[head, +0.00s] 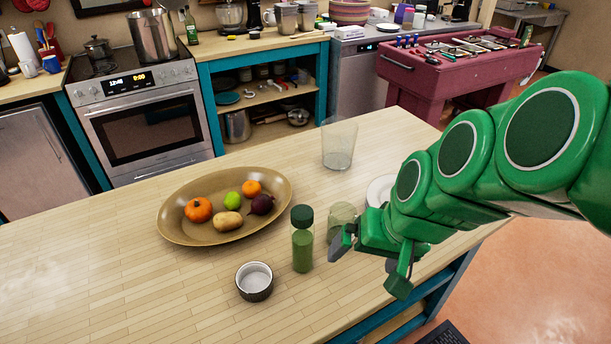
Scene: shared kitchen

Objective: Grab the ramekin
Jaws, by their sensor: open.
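The ramekin (254,281) is a small round dish, dark outside and white inside, and looks empty. It stands upright on the wooden counter (110,275), near its front edge. My green gripper (368,262) is at the right, above the counter's right part, with its grey fingers apart and nothing seen between them. It is to the right of the ramekin and clear of it. The green bottle stands between them in the picture.
A green bottle (302,248) stands just right of the ramekin. A greenish glass (341,217) is close to my gripper, with a white plate (380,190) partly behind my arm. A clear glass (338,145) and an oval fruit tray (172,230) stand farther back. The counter's left is clear.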

